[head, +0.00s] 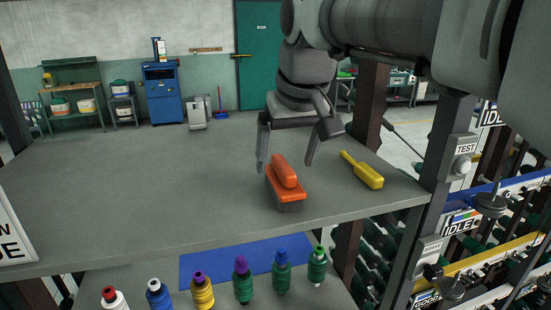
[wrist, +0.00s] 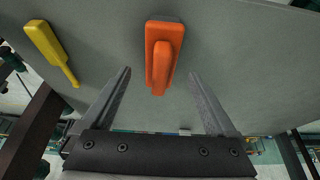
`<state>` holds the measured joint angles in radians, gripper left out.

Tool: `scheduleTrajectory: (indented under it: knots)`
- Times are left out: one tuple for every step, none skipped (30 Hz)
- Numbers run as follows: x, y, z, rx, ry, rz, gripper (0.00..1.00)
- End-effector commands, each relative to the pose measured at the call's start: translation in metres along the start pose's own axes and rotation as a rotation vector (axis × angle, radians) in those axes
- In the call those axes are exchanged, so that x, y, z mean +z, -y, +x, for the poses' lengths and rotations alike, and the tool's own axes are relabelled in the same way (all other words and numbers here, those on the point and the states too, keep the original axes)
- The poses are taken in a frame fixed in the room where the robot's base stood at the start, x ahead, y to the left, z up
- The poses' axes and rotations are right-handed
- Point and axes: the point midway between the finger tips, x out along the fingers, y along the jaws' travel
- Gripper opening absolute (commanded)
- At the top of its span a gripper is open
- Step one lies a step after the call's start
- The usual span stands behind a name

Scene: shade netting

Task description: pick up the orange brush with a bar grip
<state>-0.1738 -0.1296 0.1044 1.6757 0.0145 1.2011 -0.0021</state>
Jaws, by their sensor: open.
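The orange brush (head: 285,178) lies on the grey tabletop, bristles down, with its bar grip on top. In the wrist view the orange brush (wrist: 163,55) is ahead of the fingertips, roughly centred between them, its long side pointing away from my gripper. My gripper (head: 286,165) is open and empty, with its fingers pointing down just behind the brush in the head view. In the wrist view my gripper (wrist: 160,72) shows both fingers spread wide, apart from the brush.
A yellow brush (head: 363,172) with a handle lies right of the orange one; it also shows in the wrist view (wrist: 50,50). The grey table (head: 120,200) is clear on the left. Several thread spools (head: 243,282) stand on a lower shelf in front. A dark post stands at the right.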

Motion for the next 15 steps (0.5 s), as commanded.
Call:
scheduleTrajectory:
  knots:
    - [0.0, 0.001, 0.008, 0.0, 0.005, -0.001, 0.93]
    - [-0.001, 0.001, 0.013, 0.0, 0.006, 0.0, 0.93]
    - [-0.002, 0.001, 0.019, 0.0, 0.005, 0.0, 0.93]
    - [-0.002, 0.001, 0.024, 0.0, 0.006, 0.0, 0.93]
    - [-0.002, 0.001, 0.028, 0.0, 0.004, 0.0, 0.93]
    - [-0.002, 0.001, 0.033, 0.0, 0.005, 0.0, 0.93]
    - [-0.002, 0.001, 0.036, 0.0, 0.004, 0.0, 0.93]
    - [-0.002, 0.001, 0.039, 0.0, 0.003, 0.0, 0.93]
    - [-0.002, 0.001, 0.041, 0.0, 0.003, 0.0, 0.93]
    - [-0.002, 0.001, 0.042, 0.0, 0.002, 0.0, 0.93]
    - [-0.002, 0.001, 0.042, 0.0, 0.002, 0.0, 0.93]
    - [-0.002, 0.001, 0.043, 0.0, 0.001, 0.0, 0.93]
    - [-0.002, 0.001, 0.042, 0.0, 0.001, 0.0, 0.93]
    - [-0.002, 0.001, 0.042, 0.0, 0.001, 0.0, 0.93]
    - [-0.002, 0.001, 0.042, 0.0, 0.001, 0.0, 0.93]
